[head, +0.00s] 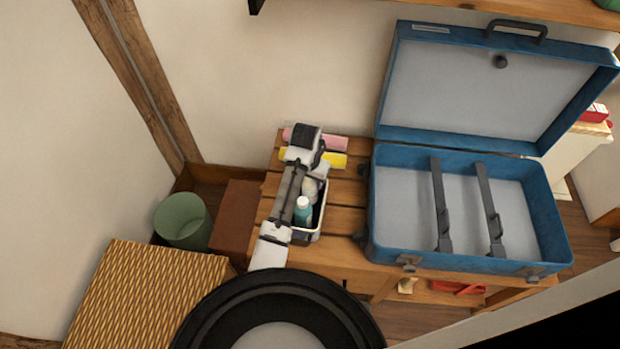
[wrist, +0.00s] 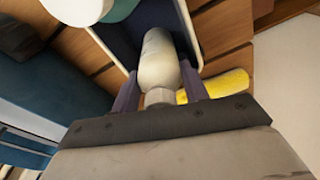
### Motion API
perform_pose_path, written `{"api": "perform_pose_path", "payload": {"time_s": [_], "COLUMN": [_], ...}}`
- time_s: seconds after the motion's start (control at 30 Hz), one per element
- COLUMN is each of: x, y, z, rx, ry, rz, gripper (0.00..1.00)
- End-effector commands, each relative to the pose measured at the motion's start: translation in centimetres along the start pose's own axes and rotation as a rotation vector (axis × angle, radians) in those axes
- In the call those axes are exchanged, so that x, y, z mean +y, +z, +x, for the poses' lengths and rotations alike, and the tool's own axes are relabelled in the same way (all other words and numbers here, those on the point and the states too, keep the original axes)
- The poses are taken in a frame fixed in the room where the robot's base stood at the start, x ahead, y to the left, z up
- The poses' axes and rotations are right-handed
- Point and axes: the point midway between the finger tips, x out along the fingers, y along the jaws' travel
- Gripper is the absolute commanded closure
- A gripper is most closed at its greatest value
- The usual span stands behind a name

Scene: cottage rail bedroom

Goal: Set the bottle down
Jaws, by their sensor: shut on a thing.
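My gripper (wrist: 158,90) is shut on a cream-white bottle (wrist: 158,58), one finger on either side of it. In the head view the bottle (head: 309,188) shows beside my arm, at the far part of a white-rimmed caddy (head: 319,222). In the wrist view it overlaps the caddy's dark inside; whether its base touches the floor of the caddy cannot be told. A teal bottle with a white cap (head: 303,211) stands in the caddy, nearer the front. My arm hides the caddy's left side.
The caddy is on a slatted wooden bench (head: 345,192). An open blue suitcase (head: 375,215) with two dark straps is to its right. Pink (head: 333,143) and yellow (head: 334,160) rolls lie behind the caddy. A green bin (head: 182,220) and wicker box (head: 145,290) are at left.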

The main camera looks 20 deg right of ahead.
Motion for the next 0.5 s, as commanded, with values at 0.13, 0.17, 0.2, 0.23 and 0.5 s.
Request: {"api": "perform_pose_path", "payload": {"time_s": [0.13, 0.17, 0.2, 0.23, 0.5], "x": [0.00, -0.01, 0.00, 0.00, 0.03], "y": [0.00, 0.00, 0.00, 0.00, 0.07], "z": [0.16, 0.15, 0.15, 0.14, 0.51], "rx": [0.001, 0.001, 0.001, 0.001, 0.000], "ry": [0.000, 0.000, 0.000, 0.000, 0.001], "rz": [0.001, 0.000, 0.000, 0.000, 0.000], "gripper": [0.86, 0.86, 0.86, 0.86, 0.43]}}
